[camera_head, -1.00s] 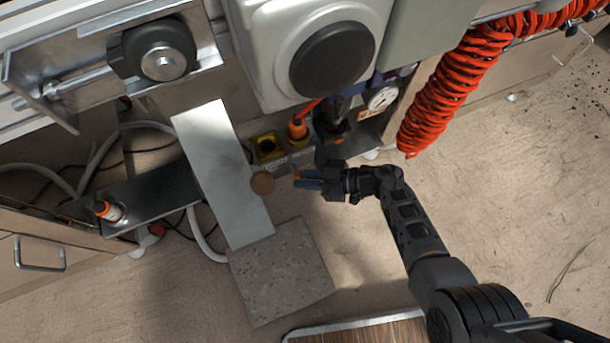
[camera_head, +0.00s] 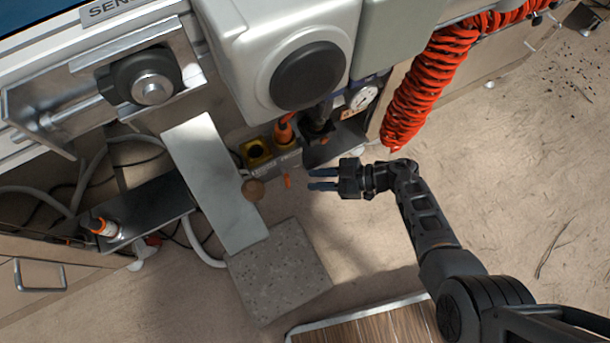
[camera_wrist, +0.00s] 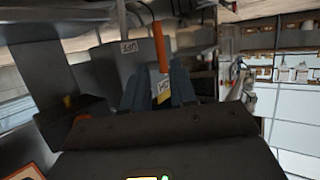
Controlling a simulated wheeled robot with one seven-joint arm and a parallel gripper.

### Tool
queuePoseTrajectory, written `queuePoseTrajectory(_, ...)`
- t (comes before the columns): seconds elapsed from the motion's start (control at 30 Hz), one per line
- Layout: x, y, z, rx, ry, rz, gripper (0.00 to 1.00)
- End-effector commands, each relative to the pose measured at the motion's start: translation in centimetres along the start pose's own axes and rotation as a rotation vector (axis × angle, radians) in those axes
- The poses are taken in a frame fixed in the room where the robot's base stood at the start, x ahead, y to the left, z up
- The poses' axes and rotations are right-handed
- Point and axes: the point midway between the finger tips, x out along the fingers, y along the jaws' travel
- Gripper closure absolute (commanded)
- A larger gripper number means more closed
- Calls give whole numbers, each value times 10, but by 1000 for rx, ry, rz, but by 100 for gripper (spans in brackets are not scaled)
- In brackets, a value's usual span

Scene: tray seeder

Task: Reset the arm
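My gripper (camera_head: 312,180) is to the right of the machine's lower front in the head view. Its two blue-grey fingers point left and stand apart, with nothing between them. A small orange lever (camera_head: 287,181) shows just left of the fingertips, apart from them. In the wrist view my gripper (camera_wrist: 158,80) has a finger on each side, and the orange lever (camera_wrist: 160,47) stands upright beyond the gap. A yellow label (camera_wrist: 163,92) shows between the fingers. My arm stretches to the lower right in the head view.
A round brown knob (camera_head: 253,190) sits beside a sloping metal plate (camera_head: 215,180). A yellow-framed socket (camera_head: 257,151) and a pressure gauge (camera_head: 362,97) are nearby. A coiled red hose (camera_head: 430,80) hangs to the right.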

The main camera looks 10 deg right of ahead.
Motion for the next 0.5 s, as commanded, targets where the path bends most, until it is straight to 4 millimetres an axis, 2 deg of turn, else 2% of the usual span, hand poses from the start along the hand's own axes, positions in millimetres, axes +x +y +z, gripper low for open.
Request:
queuePoseTrajectory(0.13,-11,0,0,0,0,1,74)
queuePoseTrajectory(0.5,-12,0,0,0,0,0,74)
